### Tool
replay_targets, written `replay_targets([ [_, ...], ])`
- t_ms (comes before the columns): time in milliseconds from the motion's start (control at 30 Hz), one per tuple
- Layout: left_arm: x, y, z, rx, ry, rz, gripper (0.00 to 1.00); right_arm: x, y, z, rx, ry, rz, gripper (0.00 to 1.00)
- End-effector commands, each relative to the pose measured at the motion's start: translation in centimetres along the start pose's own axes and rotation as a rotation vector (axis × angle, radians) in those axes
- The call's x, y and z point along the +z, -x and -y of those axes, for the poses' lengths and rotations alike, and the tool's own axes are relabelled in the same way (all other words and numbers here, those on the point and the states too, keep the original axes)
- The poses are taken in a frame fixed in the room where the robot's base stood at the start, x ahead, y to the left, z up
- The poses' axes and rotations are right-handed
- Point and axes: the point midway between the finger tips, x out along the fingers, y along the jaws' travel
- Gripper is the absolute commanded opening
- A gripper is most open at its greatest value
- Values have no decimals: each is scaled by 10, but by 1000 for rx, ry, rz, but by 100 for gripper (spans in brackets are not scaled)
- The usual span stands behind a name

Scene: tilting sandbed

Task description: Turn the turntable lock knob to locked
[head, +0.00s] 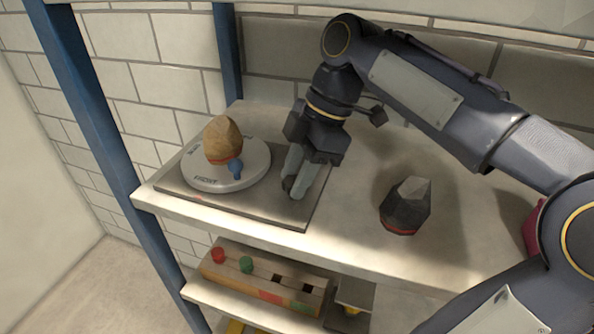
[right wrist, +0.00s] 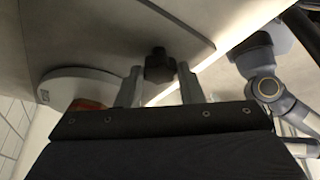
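The turntable (head: 257,165) is a round white disc with "FRONT" lettering on a grey base plate (head: 230,202) at the left of the upper shelf. It also shows in the right wrist view (right wrist: 72,84). The dark lock knob (right wrist: 159,66) has a lobed head and sits on the plate beside the disc. In the head view my fingers largely hide it. My right gripper (head: 295,178) points down at the plate, right of the disc. In the right wrist view its fingers (right wrist: 160,86) stand apart on either side of the knob, with no clear contact. My left gripper is not seen.
A tan stone (head: 222,138) with a red band and a blue piece (head: 236,168) are on the disc. A dark stone (head: 406,204) stands on the shelf (head: 350,235) to the right. A wooden peg block (head: 262,272) is on the lower shelf. A blue post (head: 100,120) rises at left.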

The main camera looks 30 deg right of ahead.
Motion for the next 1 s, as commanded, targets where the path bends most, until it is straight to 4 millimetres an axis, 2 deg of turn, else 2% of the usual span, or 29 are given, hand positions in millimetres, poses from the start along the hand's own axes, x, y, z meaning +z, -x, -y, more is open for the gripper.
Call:
replay_targets([
  [33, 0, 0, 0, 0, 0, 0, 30, 0, 0, 0, 0, 0, 0, 20],
  [100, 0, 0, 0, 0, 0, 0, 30, 0, 0, 0, 0, 0, 0, 11],
  [467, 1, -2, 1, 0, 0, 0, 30, 0, 0, 1, 25, -58, 1, 11],
  [667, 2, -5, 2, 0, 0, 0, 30, 0, 0, 2, 75, -176, 0, 11],
  [1000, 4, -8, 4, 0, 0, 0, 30, -1, 0, 4, 196, -467, -1, 11],
])
